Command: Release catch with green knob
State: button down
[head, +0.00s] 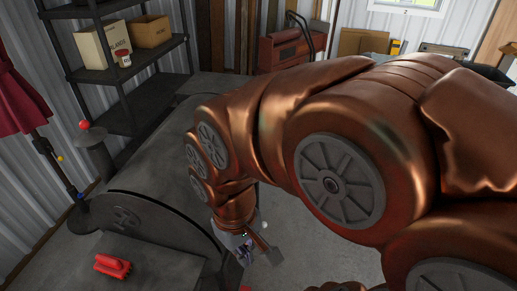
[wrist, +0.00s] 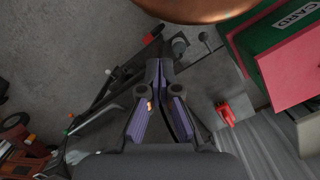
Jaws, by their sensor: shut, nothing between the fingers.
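My gripper (wrist: 161,72) has purple-lined fingers and is shut and empty in the wrist view. In the head view my gripper (head: 244,248) hangs low beyond the end of the copper-coloured arm, above the floor. A tiny green spot (wrist: 66,132), possibly the green knob, shows left of my fingers on a thin dark linkage in the wrist view. My gripper is apart from it in the picture. A small white knob (wrist: 108,72) and a small orange knob (wrist: 149,104) are nearer the fingers. I cannot make out the catch itself; part of the linkage is hidden behind my fingers.
Red machinery (wrist: 25,150) is lower left in the wrist view, and a green-and-red cabinet (wrist: 265,40) upper right. Concrete floor lies between.

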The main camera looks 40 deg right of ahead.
jog(key=w+d+f+n+t+h+b, duration=0.2)
jog(key=w+d+f+t+h+b, duration=0.15)
jog(key=w+d+b, duration=0.75)
jog(key=w+d+f+n+t+h+b, duration=0.3)
jog(key=w+d+b, duration=0.45)
jog(key=d, duration=0.75)
jog(key=w+d+f+n+t+h+b, duration=0.1)
jog(key=w+d+f+t+h+b, duration=0.25)
jog(key=w+d+b, duration=0.6)
jog(key=w+d+f+n+t+y+b, duration=0.3)
jog(key=w+d+f+n+b, duration=0.1)
jog(key=f, duration=0.4)
jog(key=w+d+f+n+t+y+b, duration=0.3)
jog(key=w+d+f+n+b, duration=0.1)
jog(key=f+n+b, duration=0.3)
jog(key=shift+d+f+n+b, duration=0.35)
jog(key=shift+d+f, duration=0.25)
jog(key=shift+d, duration=0.2)
jog(key=x, duration=1)
jog(key=shift+b, duration=0.4)
